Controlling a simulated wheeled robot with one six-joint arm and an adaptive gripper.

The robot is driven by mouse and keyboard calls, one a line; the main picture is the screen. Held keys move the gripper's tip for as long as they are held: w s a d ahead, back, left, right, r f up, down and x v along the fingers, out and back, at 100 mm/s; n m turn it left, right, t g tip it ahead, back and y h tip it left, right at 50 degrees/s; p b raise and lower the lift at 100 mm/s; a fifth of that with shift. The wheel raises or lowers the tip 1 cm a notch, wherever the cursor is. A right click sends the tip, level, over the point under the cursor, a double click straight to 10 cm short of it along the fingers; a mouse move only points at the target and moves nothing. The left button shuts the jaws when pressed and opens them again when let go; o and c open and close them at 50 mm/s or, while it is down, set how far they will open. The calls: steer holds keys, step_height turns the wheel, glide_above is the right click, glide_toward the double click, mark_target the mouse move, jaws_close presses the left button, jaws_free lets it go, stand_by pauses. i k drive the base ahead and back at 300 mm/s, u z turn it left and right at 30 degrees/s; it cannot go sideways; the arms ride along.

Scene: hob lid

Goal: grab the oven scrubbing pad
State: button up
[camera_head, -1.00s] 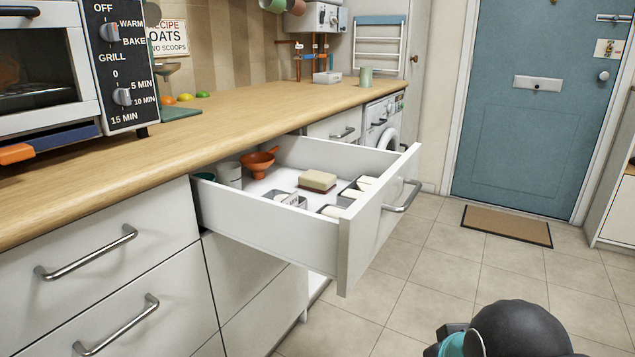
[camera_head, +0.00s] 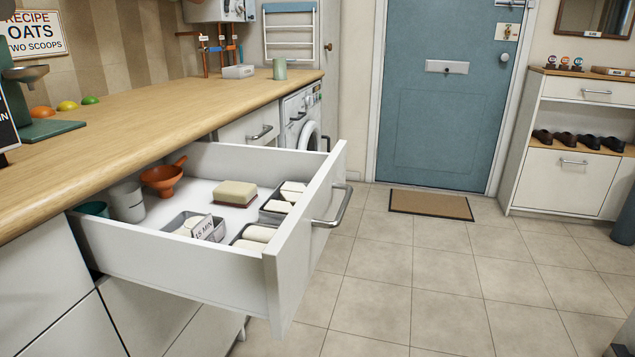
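A beige block with a darker underside (camera_head: 235,193), which looks like the scrubbing pad, lies flat inside the open drawer (camera_head: 185,265). It rests on the white drawer floor towards the back, with clear floor to its left. No gripper touches it. My gripper is not in view.
Around the pad in the drawer are an orange funnel (camera_head: 162,180), a grey cup (camera_head: 127,201), a tray with a "15 MIN" card (camera_head: 208,229), and trays of white pieces (camera_head: 285,195). The wooden counter (camera_head: 190,105) overhangs the drawer's back. Tiled floor right of the drawer is clear.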

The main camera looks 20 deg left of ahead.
mark_target(240, 194)
steer(key=z, duration=0.25)
steer(key=i, duration=0.65)
steer(key=u, duration=1.6)
